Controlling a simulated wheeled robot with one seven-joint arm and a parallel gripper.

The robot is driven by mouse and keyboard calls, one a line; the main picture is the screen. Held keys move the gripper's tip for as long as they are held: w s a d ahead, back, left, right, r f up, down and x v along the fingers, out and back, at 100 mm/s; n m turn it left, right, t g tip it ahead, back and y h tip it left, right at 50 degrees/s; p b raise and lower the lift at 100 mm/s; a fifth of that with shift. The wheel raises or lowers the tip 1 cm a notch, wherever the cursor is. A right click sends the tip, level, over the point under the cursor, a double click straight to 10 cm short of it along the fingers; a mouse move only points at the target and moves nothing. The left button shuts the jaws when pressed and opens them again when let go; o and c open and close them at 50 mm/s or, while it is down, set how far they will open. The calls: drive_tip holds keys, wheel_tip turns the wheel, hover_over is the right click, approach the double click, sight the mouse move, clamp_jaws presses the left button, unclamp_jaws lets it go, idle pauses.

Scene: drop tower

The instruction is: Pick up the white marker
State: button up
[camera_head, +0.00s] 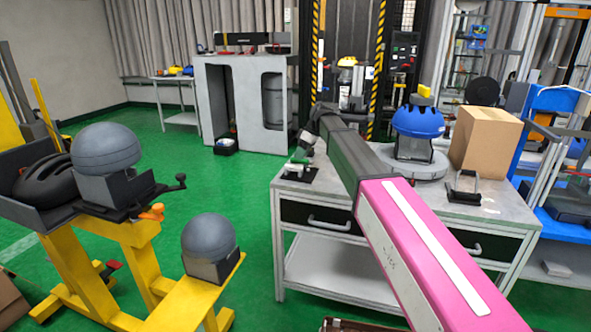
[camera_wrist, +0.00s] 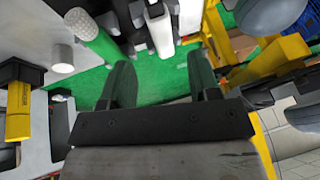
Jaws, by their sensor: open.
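A white cylindrical piece (camera_wrist: 160,30) shows beyond my fingers in the wrist view, beside dark parts. I cannot tell whether it is the white marker. No white marker can be made out clearly in the head view. My gripper (camera_wrist: 162,78) is open, its two dark fingers apart with green floor showing between them and nothing held. In the head view my arm reaches over the left part of the grey worktable (camera_head: 472,207). The gripper is hard to make out there.
A green cylinder (camera_wrist: 88,34) lies at upper left in the wrist view. The table carries a cardboard box (camera_head: 485,140), a blue helmet (camera_head: 418,122) and a black-handled item (camera_head: 463,187). Yellow stands with grey domes (camera_head: 208,238) are at left. Green floor (camera_head: 185,165) lies between.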

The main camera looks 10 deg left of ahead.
sight(298, 168)
drive_tip(key=shift+x, duration=2.8)
drive_tip(key=shift+s+d, duration=0.1)
drive_tip(key=c, duration=0.9)
